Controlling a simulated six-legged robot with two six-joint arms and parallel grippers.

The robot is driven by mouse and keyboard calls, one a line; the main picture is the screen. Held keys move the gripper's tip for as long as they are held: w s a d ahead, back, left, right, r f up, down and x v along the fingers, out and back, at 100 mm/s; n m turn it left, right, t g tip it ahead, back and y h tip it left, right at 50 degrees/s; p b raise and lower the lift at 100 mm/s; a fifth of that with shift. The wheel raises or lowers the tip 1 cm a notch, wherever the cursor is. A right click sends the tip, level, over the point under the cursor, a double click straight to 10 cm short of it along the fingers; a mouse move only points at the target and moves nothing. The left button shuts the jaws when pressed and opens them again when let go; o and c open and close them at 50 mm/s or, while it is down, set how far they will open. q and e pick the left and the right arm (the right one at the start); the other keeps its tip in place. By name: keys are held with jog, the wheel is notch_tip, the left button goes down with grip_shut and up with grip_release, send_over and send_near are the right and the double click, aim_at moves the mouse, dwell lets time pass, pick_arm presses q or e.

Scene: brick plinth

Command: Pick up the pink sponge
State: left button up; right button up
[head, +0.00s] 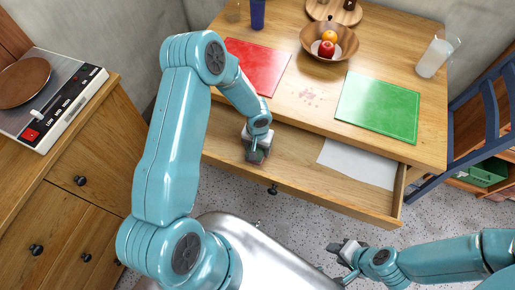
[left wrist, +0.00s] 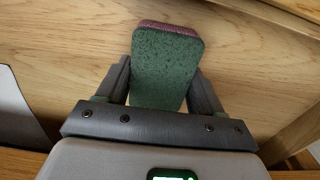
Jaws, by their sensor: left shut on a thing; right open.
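The pink sponge (left wrist: 166,66) shows in the left wrist view with a dark green scouring face towards the camera and a pink edge at its far end. My left gripper (head: 256,155) is shut on it, with one finger on each side. In the head view this gripper is inside the open drawer (head: 236,167), towards its left part, and mostly hides the sponge. I cannot tell whether the sponge still touches the drawer floor. My right gripper (head: 342,262) is open and empty, low in front of the drawer.
A white sheet (head: 357,164) lies in the drawer's right part. On the table above are a red mat (head: 258,65), a green mat (head: 378,107), a fruit bowl (head: 310,37) and a glass (head: 435,58). A hotplate (head: 48,98) stands on the left cabinet.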

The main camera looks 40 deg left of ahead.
pick_arm(q)
notch_tip(320, 180, up, 19)
jog(key=shift+r+p, duration=0.15)
jog(key=shift+p, duration=0.25)
jog(key=o, duration=0.4)
jog(key=c, duration=0.3)
jog(key=w+d+r+m, duration=0.1)
jog(key=d+r, duration=0.1)
jog(key=d+r+m, duration=0.1)
jog(key=d+r, duration=0.1)
jog(key=d, duration=0.1)
jog(key=w+d+r+m, duration=0.1)
jog(key=d+r, duration=0.1)
jog(key=shift+w+d, duration=0.3)
jog(key=shift+d, duration=0.1)
jog(key=shift+c, duration=0.2)
